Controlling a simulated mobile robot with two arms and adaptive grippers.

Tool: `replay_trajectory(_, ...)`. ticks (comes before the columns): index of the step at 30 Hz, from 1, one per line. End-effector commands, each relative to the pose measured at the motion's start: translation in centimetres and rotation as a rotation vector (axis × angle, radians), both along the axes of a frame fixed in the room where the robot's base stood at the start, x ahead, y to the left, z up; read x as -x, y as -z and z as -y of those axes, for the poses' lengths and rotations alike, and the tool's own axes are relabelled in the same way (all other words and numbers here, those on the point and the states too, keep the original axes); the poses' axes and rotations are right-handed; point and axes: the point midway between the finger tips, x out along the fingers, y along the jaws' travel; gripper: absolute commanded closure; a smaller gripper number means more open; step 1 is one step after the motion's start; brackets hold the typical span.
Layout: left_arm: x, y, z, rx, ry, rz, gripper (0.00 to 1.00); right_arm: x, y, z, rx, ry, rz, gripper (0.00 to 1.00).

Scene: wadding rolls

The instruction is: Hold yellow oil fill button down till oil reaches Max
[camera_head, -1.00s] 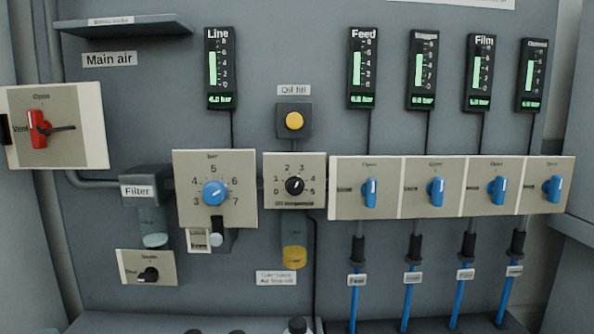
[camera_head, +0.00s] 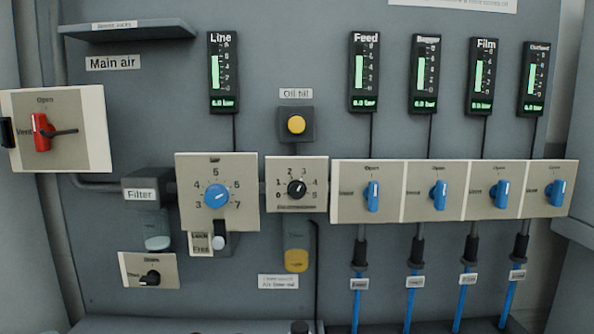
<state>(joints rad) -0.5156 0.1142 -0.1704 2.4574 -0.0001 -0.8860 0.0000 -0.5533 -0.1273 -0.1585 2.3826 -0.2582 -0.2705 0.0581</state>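The yellow oil fill button (camera_head: 296,124) sits on a dark square box under the "Oil fill" label, in the middle of the panel. Nothing touches it. Below the small black lubricator dial (camera_head: 297,188) hangs a clear oil bowl (camera_head: 296,249) with yellow oil in its lower part. The Max mark on the bowl is too small to read. Neither of my grippers clearly shows in the view.
A red-handled main air valve (camera_head: 42,131) is at the left. A blue regulator knob (camera_head: 216,196) and a filter (camera_head: 154,226) stand left of the bowl. Several blue-handled valves (camera_head: 372,195) run to the right. A shelf (camera_head: 126,30) juts out at upper left.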

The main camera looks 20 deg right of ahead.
Motion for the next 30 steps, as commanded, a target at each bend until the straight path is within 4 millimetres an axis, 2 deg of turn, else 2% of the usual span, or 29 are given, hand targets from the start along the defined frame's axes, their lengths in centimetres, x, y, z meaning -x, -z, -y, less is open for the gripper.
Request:
replay_trajectory(14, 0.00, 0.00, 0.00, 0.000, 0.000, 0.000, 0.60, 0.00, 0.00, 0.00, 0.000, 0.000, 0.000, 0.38)
replay_trajectory(30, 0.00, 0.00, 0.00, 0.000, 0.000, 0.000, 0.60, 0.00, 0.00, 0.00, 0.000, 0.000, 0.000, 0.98)
